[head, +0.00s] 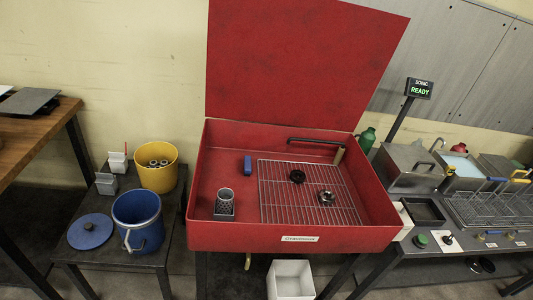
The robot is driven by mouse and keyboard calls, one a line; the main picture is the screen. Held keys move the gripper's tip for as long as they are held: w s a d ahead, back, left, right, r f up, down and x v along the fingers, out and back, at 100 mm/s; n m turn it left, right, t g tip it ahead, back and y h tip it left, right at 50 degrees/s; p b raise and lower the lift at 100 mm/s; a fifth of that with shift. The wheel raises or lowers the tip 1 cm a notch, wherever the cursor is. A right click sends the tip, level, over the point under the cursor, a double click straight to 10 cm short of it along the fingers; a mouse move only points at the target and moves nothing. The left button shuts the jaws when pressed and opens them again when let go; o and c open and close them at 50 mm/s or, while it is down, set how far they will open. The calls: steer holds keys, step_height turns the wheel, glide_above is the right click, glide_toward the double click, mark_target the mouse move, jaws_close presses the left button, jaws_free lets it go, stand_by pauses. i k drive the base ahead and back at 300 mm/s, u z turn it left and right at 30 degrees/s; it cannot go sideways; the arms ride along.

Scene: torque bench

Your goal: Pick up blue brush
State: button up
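A small blue block-shaped thing (247,166), which looks like the blue brush, is inside the red wash basin (290,238). It is near the back left, left of the wire rack (275,205), and looks upright or tilted against the back; I cannot tell which. Bristles are not visible at this size. My gripper is not in view, so its relation to the brush is not shown.
The basin's red lid (305,60) stands open. A mesh cup (225,200), a dark ring (297,176) and a metal ring (326,197) are in the basin. A blue bucket (140,225) and yellow bucket (157,177) stand left; a sonic cleaner bench (410,165) is right.

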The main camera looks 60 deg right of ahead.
mark_target(248, 159)
steer(key=z, duration=0.6)
steer(key=i, duration=1.25)
steer(key=z, duration=0.95)
steer(key=i, duration=0.5)
steer(key=z, duration=0.15)
steer(key=k, duration=0.95)
steer(key=z, duration=0.15)
steer(key=i, duration=0.95)
